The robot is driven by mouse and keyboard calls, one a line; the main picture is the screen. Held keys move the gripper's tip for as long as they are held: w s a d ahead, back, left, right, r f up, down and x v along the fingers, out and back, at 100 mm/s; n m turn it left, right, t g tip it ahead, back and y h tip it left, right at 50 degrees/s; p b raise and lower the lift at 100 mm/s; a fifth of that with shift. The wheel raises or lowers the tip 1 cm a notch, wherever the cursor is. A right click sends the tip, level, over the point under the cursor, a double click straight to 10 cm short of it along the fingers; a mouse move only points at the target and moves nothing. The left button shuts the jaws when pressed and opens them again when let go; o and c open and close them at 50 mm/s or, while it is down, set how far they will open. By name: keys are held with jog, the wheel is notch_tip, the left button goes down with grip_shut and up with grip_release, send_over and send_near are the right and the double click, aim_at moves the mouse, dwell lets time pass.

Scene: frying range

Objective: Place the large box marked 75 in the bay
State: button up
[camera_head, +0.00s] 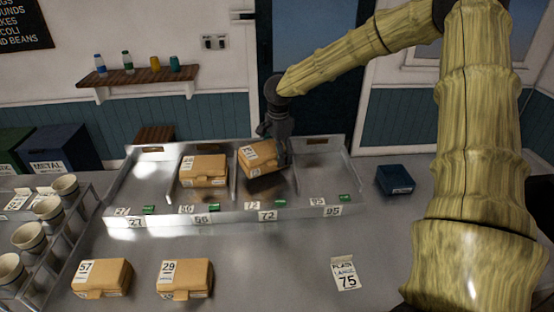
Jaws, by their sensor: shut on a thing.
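My gripper (272,146) is shut on a brown box (258,160) with a white label. The label's number is too small to read surely. The box is tilted and is in or just over the third bay of the metal tray (240,215), behind the 72 tag (267,216); I cannot tell whether it touches the floor. My gripper covers its right end. A white card (346,274) reading "large 75" lies on the counter at front right.
Another box (203,170) fills the bay marked 56. The bays marked 27 and 95 hold no box. Boxes marked 57 (101,278) and 29 (185,279) stand in front.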

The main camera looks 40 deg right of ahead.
jog(key=shift+f+p, duration=0.4)
jog(key=shift+f, duration=1.2)
jog(key=o, duration=0.9)
jog(key=shift+f, duration=0.1)
jog(key=r+b, duration=0.1)
jog(key=r, duration=0.3)
jog(key=r+b, duration=0.1)
jog(key=r, duration=0.3)
jog(key=r+b, duration=0.1)
jog(key=r, duration=0.3)
jog(key=shift+s+r, duration=0.1)
jog(key=shift+s, duration=0.15)
